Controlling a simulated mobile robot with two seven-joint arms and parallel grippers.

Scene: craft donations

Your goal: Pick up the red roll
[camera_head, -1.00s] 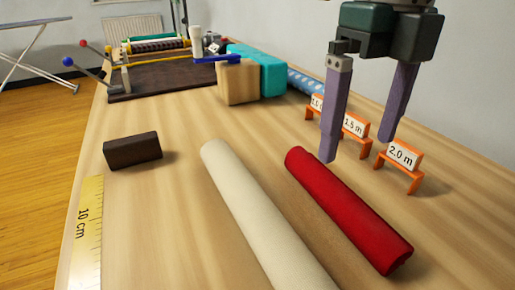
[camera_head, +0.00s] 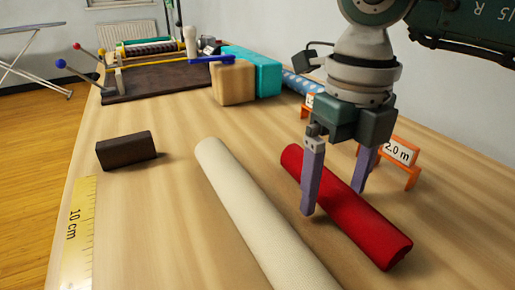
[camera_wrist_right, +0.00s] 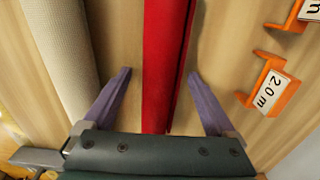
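The red roll (camera_head: 368,229) lies on the table, running from the middle toward the front right. My right gripper (camera_head: 334,202) is open and lowered over it, with one purple finger on each side of the roll. In the right wrist view the red roll (camera_wrist_right: 163,70) passes between the two open fingers (camera_wrist_right: 160,95), with a gap on both sides. Part of the roll is hidden behind the near finger in the head view. My left gripper is not in view.
A cream roll (camera_head: 255,210) lies left of the red one; it also shows in the wrist view (camera_wrist_right: 62,45). An orange "2.0 m" sign stand (camera_head: 401,155) is close on the right.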

